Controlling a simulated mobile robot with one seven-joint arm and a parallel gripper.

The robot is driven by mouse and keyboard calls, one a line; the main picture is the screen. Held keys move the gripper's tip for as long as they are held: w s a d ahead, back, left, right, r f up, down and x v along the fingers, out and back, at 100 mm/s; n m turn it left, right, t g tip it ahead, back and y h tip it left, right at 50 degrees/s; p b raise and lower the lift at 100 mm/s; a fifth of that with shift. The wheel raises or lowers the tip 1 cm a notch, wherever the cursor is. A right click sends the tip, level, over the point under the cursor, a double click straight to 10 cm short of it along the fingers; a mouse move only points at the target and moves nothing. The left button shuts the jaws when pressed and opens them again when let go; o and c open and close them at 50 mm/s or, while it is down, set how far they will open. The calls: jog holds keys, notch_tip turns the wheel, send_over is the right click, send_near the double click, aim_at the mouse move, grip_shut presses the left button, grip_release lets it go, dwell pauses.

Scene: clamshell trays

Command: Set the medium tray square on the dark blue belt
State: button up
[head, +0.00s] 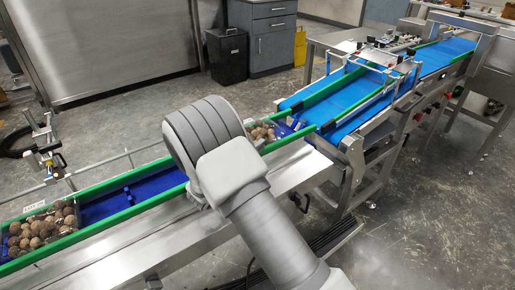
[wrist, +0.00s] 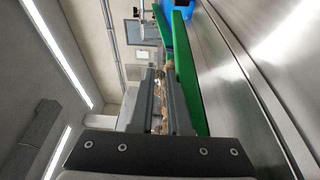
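The dark blue belt (head: 130,199) runs between green rails on a steel conveyor frame. A clear tray of brown round items (head: 41,230) lies on it at the left end. Another tray with brown round items (head: 262,133) is at the right end, partly hidden behind my arm. I cannot tell which is medium. My gripper is hidden behind my arm in the head view. In the wrist view my gripper's two dark fingers (wrist: 160,74) stand close together, with brown items (wrist: 157,105) visible in the narrow gap. I cannot tell whether they grip a tray or the items lie beyond.
A green rail (wrist: 184,75) runs close beside the fingers in the wrist view. A brighter blue belt (head: 340,104) continues up to the right. A black bin (head: 227,55) and a grey cabinet (head: 271,38) stand behind.

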jog(key=shift+s+f, duration=0.1)
jog(key=shift+f, duration=0.1)
jog(key=shift+r+p, duration=0.55)
jog(key=shift+p, duration=0.25)
jog(key=p+v, duration=0.1)
jog(key=v, duration=1.1)
jog(key=shift+r, duration=0.2)
jog(key=s+d+r+m+g, duration=0.3)
jog(key=s+d+r+g, duration=0.15)
jog(key=d, duration=0.45)
jog(key=s+d+r+m+g, duration=0.3)
jog(key=d+r+g, duration=0.3)
jog(key=d, duration=0.2)
jog(key=s+r+m+y, duration=0.1)
jog(key=s+r+y, duration=0.2)
jog(key=s, duration=0.3)
jog(key=s+d+r+m+t+y, duration=0.1)
jog(key=s+r+y, duration=0.1)
jog(key=s+y, duration=0.2)
jog(key=s+d+r+m+y, duration=0.1)
jog(key=s+r+m+y, duration=0.1)
jog(key=s, duration=0.6)
jog(key=shift+d+r+t+y, duration=0.25)
jog(key=shift+r+t+y, duration=0.1)
jog(key=shift+r+y, duration=0.6)
jog(key=shift+f, duration=0.15)
